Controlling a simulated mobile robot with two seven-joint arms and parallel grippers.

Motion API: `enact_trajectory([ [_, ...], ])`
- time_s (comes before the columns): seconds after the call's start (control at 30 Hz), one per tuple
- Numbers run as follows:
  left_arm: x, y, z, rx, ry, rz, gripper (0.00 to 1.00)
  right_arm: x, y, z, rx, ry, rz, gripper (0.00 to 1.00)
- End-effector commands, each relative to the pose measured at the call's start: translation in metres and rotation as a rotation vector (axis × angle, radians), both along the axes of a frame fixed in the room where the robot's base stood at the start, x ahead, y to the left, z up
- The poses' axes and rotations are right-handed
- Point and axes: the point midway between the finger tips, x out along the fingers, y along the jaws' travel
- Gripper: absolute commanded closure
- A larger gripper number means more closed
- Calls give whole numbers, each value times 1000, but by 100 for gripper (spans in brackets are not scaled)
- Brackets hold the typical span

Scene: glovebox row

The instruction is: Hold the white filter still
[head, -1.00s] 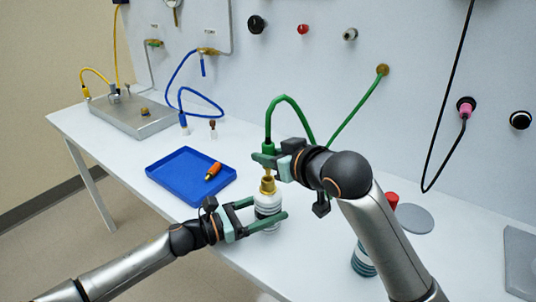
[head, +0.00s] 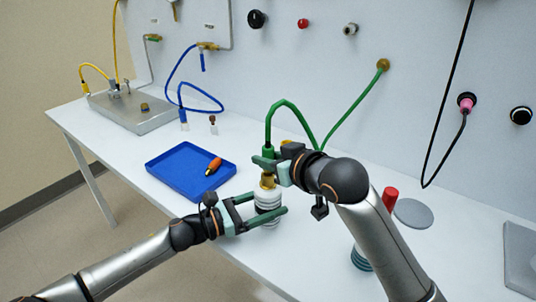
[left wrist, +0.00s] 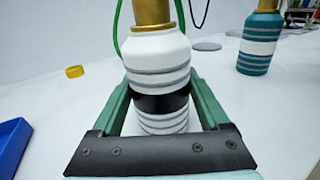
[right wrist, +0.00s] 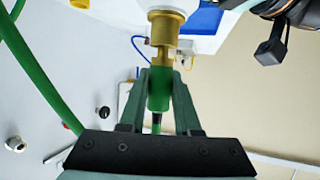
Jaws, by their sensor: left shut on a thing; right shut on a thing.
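A blue tray (head: 165,172) with an orange-handled tool (head: 213,166) lies to the left. A teal banded filter (left wrist: 260,42) stands to the right, mostly behind my right arm in the head view. A yellow cap (left wrist: 74,71) lies behind. A red cylinder (head: 390,198) and grey disc (head: 413,213) are at right.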

Motion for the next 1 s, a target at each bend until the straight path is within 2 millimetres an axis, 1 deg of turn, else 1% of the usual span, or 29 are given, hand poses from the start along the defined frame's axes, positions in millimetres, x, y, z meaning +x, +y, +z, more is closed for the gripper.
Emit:
enact_trajectory([
  [0.5,0,0,0,1,0,0,94,0,0,-13,-2,0,-1,100],
  [0.53,0,0,-1,1,0,0,94,0,0,-13,-2,0,-1,65],
  [0.8,0,0,0,1,0,0,94,0,0,-12,0,0,0,35],
  [0.83,0,0,0,1,0,0,94,0,0,-12,0,0,0,34],
  [1.0,0,0,-1,1,0,0,94,0,0,-12,-1,1,0,34],
])
